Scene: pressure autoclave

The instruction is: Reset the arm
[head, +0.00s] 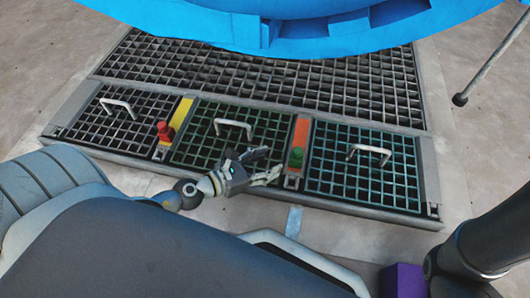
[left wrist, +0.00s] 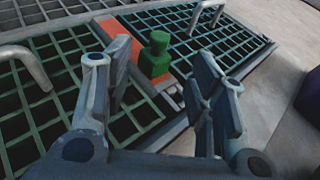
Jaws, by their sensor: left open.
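My left gripper (head: 275,166) is open and empty, low over the front of the metal grating (head: 353,83). In the left wrist view its two fingers (left wrist: 160,88) stand wide apart. A green button (head: 296,157) on an orange strip (head: 302,132) is just right of the fingertips. In the left wrist view the green button (left wrist: 154,54) appears in the gap beyond the fingers, not gripped. A red button (head: 164,131) on a yellow strip (head: 180,113) is farther left. My right gripper is not in view.
Several grate panels carry metal handles, including a middle one (head: 233,126) and a right one (head: 369,152). A large blue round structure (head: 230,28) overhangs the back. A thin metal leg (head: 490,58) stands at the right. A purple block (head: 403,281) is at the bottom right.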

